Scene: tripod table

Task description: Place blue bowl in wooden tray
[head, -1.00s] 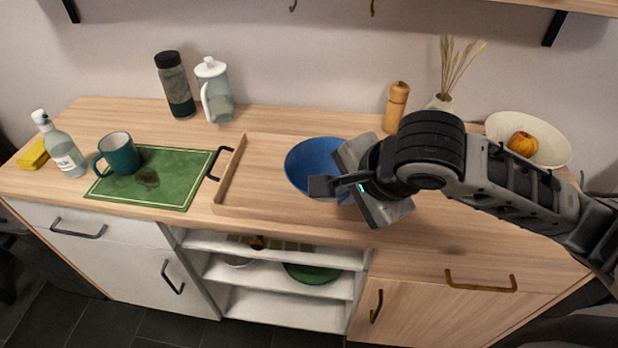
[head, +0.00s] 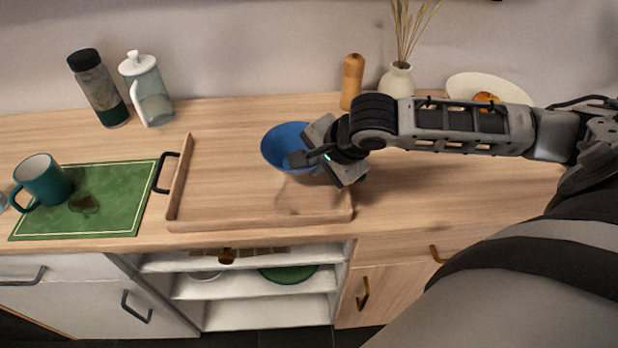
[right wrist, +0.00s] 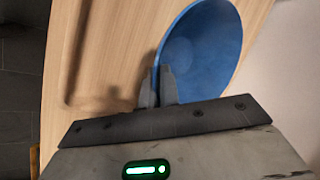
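The blue bowl (head: 280,143) is over the back part of the wooden tray (head: 240,222), inside its outline in the head view. It also shows in the right wrist view (right wrist: 210,50). My right gripper (head: 305,158) is at the bowl's near right side. In the right wrist view its two fingertips (right wrist: 159,85) are close together with the bowl's rim between them. The bowl looks roughly level. I cannot tell whether its base touches the tray floor. The gripper hides the bowl's right side. My left gripper is not in view.
A green mat (head: 110,205) with a teal mug (head: 45,180) lies left of the tray. A dark bottle (head: 98,88) and a white-lidded pitcher (head: 150,90) stand behind. A wooden mill (head: 352,82), a vase (head: 397,80) and a pale bowl (head: 512,90) stand at back right.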

